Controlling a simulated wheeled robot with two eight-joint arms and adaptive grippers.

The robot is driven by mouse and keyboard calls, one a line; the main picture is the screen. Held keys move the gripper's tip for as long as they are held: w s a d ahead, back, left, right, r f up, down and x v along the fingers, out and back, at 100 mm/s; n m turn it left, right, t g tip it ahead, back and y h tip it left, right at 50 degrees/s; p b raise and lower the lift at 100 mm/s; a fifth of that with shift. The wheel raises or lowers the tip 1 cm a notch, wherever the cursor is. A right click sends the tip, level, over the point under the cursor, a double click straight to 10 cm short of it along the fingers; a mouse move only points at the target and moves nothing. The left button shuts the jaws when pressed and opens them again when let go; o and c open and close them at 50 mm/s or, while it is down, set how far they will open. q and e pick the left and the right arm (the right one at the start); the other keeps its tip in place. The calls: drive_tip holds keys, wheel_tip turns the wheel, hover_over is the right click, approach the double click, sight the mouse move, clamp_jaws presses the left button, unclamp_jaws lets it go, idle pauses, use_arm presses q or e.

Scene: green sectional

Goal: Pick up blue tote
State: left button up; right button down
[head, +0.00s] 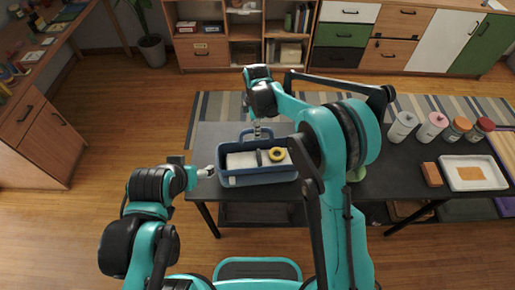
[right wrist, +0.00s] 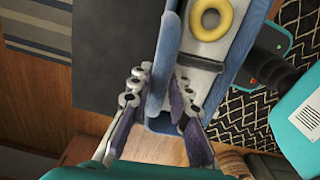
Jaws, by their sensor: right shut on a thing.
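The blue tote (head: 232,180) is at the left end of the dark table. It also shows in the right wrist view (right wrist: 158,75). A yellow ring (head: 277,154) and pale items are inside it. My right gripper (head: 258,130) is at the tote's far side. In the right wrist view my right gripper (right wrist: 157,98) has its fingers on both sides of the blue wall or handle, shut on it. My left gripper (head: 207,172) is at the tote's left end, where contact and jaw opening are too small to tell. I cannot tell whether the tote rests on the table or is slightly raised.
The dark table (head: 385,180) holds several lidded jars (head: 432,126), a brown block (head: 431,174) and a white tray (head: 450,181) to the right. A striped rug (head: 215,108) lies behind it. Cabinets (head: 400,38) line the back, and a wooden desk (head: 45,140) stands left.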

drive_tip(key=shift+r+p, duration=0.6)
drive_tip(key=shift+r, duration=1.25)
drive_tip(key=shift+d+r, duration=0.2)
drive_tip(key=shift+r, duration=0.15)
drive_tip(key=s+d+r+p, duration=0.2)
drive_tip(key=s+d+r, duration=0.3)
drive_tip(key=d, duration=0.4)
drive_tip(key=shift+s+d+r, duration=0.35)
drive_tip(key=shift+s+r, duration=0.05)
drive_tip(key=shift+r, duration=0.4)
drive_tip(key=w+a, duration=0.5)
drive_tip(key=a, duration=0.5)
drive_tip(key=shift+w+p, duration=0.3)
drive_tip(key=shift+f, duration=0.15)
